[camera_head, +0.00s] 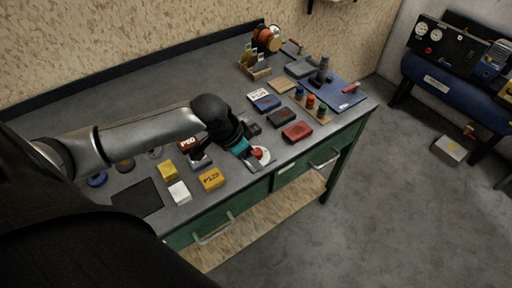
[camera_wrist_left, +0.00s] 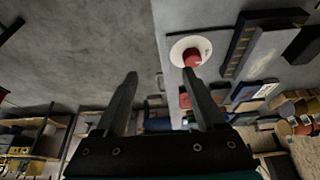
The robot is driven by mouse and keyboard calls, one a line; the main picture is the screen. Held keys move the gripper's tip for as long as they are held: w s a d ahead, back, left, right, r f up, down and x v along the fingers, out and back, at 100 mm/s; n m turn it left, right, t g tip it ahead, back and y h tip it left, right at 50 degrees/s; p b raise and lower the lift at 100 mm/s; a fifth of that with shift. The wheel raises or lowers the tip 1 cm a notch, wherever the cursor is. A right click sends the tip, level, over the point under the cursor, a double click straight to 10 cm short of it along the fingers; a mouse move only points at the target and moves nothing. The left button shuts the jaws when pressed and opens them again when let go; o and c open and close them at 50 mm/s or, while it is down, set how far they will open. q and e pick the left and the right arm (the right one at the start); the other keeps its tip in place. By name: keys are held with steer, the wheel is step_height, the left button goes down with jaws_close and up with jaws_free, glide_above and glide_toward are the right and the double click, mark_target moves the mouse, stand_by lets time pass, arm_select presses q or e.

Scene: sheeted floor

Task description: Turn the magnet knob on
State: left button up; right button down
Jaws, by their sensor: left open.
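A red knob (camera_head: 257,153) on a round white disc (camera_head: 265,158) sits near the front edge of the grey workbench. I take it for the magnet knob. My left gripper (camera_head: 252,160) is right at it in the head view and partly hides it. In the left wrist view the red knob (camera_wrist_left: 192,58) and white disc (camera_wrist_left: 184,42) lie just beyond the tip of the right-hand finger. The fingers of my left gripper (camera_wrist_left: 160,74) are apart with nothing between them. My right gripper is not in view.
Red (camera_head: 297,131) and orange (camera_head: 211,179) boxes stand on the bench (camera_head: 195,208) close to the gripper. A block with coloured knobs (camera_head: 310,103) and a blue board (camera_head: 335,92) lie farther right. Green drawers with handles (camera_head: 213,228) are below the front edge. Open floor lies beyond.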

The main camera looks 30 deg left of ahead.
arm_select(q)
glide_toward(257, 152)
steer(key=b+x, duration=0.2)
steer(key=x, duration=0.6)
steer(key=shift+w+f, duration=0.15)
steer(key=shift+f, duration=0.15)
stand_by(0.4)
jaws_close()
stand_by(0.4)
